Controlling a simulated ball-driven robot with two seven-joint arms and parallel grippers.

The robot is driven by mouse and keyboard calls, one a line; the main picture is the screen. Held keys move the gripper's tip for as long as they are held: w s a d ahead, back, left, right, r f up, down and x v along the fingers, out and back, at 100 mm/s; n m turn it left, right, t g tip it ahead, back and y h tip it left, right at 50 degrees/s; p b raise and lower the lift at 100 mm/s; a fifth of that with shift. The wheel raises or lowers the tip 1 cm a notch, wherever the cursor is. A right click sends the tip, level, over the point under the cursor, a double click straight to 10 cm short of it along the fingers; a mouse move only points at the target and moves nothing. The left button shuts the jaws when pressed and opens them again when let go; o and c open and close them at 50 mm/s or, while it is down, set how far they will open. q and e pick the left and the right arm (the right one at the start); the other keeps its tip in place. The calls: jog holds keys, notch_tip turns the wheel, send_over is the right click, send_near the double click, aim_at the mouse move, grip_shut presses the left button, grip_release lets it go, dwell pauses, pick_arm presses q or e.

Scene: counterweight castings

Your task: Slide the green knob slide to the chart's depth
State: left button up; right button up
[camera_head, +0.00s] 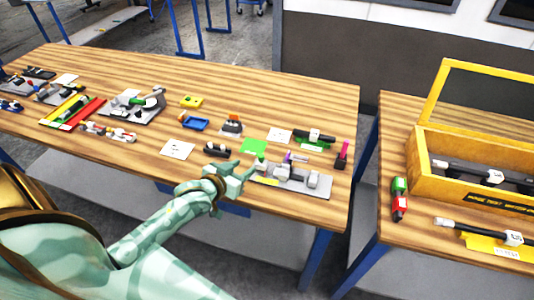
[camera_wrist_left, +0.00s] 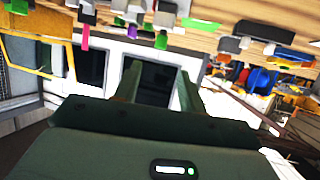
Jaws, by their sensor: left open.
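My left gripper (camera_head: 238,169) is open and empty at the front edge of the wooden table, just left of a grey fixture plate (camera_head: 318,190) carrying grey blocks and a purple part (camera_head: 289,157). Its two fingers (camera_wrist_left: 158,88) show spread apart in the left wrist view, with nothing between them. Another grey fixture (camera_head: 128,112) farther left carries a green part (camera_head: 138,101); I cannot tell whether this is the green knob slide. White cards (camera_head: 178,149) lie on the table, but their print is too small to identify the chart. My right gripper is not in view.
A green card (camera_head: 254,146), a dark part (camera_head: 216,150) and a blue tray (camera_head: 194,123) lie near the gripper. A magenta part (camera_head: 342,155) stands at the right edge. A second table holds a yellow box (camera_head: 470,190). The table's back strip is clear.

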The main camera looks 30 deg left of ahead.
aim_at(260, 157)
pick_arm(q)
jog(key=b+x, duration=0.2)
jog(key=x, duration=1)
jog(key=shift+s+f+b, duration=0.1)
jog(key=shift+f+b, duration=0.05)
jog(key=shift+b, duration=0.2)
jog(key=shift+w+f, duration=0.15)
jog(key=shift+w, duration=0.5)
grip_shut()
jog(key=shift+d, duration=0.1)
